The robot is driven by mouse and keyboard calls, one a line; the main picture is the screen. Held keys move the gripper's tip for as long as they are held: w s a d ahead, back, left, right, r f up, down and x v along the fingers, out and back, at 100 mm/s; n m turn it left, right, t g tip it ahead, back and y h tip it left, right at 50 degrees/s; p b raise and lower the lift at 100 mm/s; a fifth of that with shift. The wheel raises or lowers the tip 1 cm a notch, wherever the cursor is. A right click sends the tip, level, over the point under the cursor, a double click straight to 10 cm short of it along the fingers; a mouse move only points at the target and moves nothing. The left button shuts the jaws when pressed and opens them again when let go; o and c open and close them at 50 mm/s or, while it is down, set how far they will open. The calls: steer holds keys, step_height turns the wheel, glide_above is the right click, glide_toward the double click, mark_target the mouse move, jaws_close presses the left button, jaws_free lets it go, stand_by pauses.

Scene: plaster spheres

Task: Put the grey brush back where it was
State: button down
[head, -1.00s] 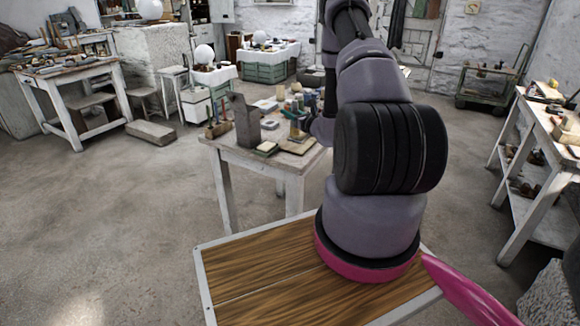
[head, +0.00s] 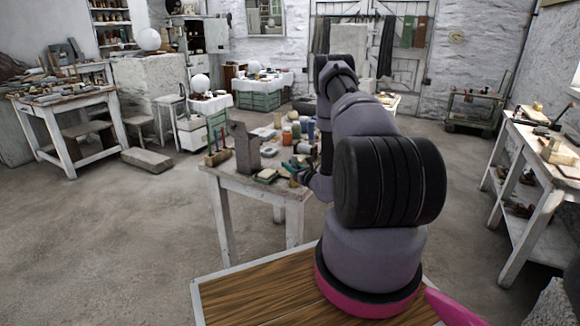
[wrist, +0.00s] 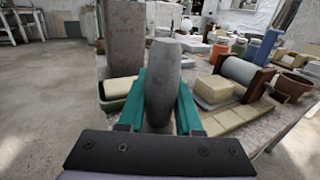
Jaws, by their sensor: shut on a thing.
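My gripper (wrist: 163,88), with teal fingers, is shut on a grey, rounded, upright cylindrical thing (wrist: 162,70), which I take for the grey brush. Its lower end is hidden behind the gripper's dark mount, and I cannot tell whether it touches the table. In the head view my gripper (head: 292,169) is over the near part of the cluttered worktable (head: 262,188), and the brush cannot be made out there. A tall grey block (wrist: 126,40) stands just left of the brush.
A cream block in a dark tray (wrist: 122,88) sits left of the gripper. To the right are a sponge-like block (wrist: 216,88), a grey roller in a wooden holder (wrist: 246,73), pale tiles (wrist: 238,117) and a brown pot (wrist: 295,84). Several jars (wrist: 252,48) stand behind.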

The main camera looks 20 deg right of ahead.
steer(key=c, duration=0.6)
jaws_free()
steer(key=shift+f, duration=0.1)
